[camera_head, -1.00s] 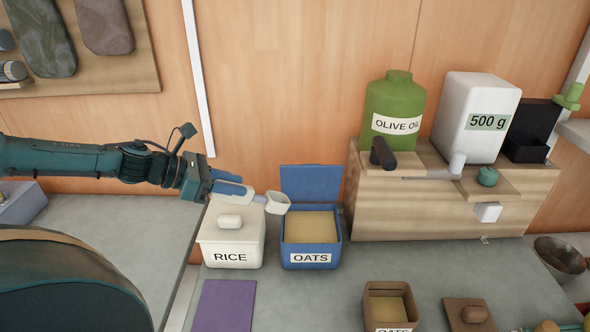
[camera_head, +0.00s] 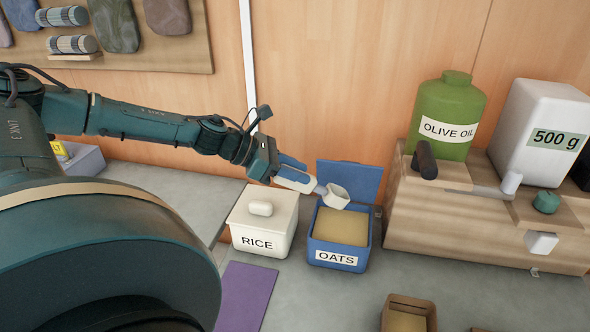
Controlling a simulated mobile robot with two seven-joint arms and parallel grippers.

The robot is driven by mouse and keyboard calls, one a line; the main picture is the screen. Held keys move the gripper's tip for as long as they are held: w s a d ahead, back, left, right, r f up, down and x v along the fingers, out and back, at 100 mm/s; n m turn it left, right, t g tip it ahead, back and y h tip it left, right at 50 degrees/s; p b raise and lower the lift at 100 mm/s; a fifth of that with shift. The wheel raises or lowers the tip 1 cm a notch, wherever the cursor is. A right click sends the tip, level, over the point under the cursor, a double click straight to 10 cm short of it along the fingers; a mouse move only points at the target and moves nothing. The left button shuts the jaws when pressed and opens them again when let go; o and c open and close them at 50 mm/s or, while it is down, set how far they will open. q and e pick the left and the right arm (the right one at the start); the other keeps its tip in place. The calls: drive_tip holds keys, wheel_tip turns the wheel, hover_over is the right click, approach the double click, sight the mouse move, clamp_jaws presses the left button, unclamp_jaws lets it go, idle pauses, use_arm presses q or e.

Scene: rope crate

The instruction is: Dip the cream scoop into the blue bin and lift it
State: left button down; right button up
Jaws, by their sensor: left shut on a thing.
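The blue bin (camera_head: 338,258), labelled OATS, stands on the grey counter with its lid (camera_head: 349,180) open at the back. It holds a tan, level fill. The cream scoop (camera_head: 337,196) is held above the bin's back left part, apart from the fill. My left gripper (camera_head: 297,176) is shut on the scoop's handle, over the gap between the RICE bin and the blue bin. Whether the scoop holds anything cannot be told. My right gripper is not in view.
A white lidded RICE bin (camera_head: 262,222) stands just left of the blue bin. A wooden stand (camera_head: 440,228) with a green OLIVE OIL container (camera_head: 449,112) and a white 500 g container (camera_head: 541,130) is at the right. A purple mat (camera_head: 246,296) and small wooden box (camera_head: 408,312) lie in front.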

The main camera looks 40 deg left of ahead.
sight(309, 189)
use_arm(q)
drive_tip(key=f, duration=0.2)
drive_tip(key=w+d+f+b, duration=0.1)
drive_tip(key=w+f, duration=0.1)
drive_tip(key=f, duration=0.1)
drive_tip(key=shift+w+d+f, duration=0.2)
drive_tip(key=shift+d+f, duration=0.1)
drive_tip(key=shift+d, duration=0.05)
drive_tip(key=f+b, duration=0.1)
drive_tip(key=f, duration=0.1)
drive_tip(key=f+b, duration=0.1)
drive_tip(key=shift+w+d+b, duration=0.3)
drive_tip(key=shift+w+b, duration=0.05)
drive_tip(key=shift+w, duration=0.05)
drive_tip(key=f, duration=0.1)
drive_tip(key=f+b, duration=0.1)
drive_tip(key=f, duration=0.1)
drive_tip(key=shift+w+d+b, duration=0.25)
drive_tip(key=shift+w+b, duration=0.05)
drive_tip(key=shift+b, duration=0.05)
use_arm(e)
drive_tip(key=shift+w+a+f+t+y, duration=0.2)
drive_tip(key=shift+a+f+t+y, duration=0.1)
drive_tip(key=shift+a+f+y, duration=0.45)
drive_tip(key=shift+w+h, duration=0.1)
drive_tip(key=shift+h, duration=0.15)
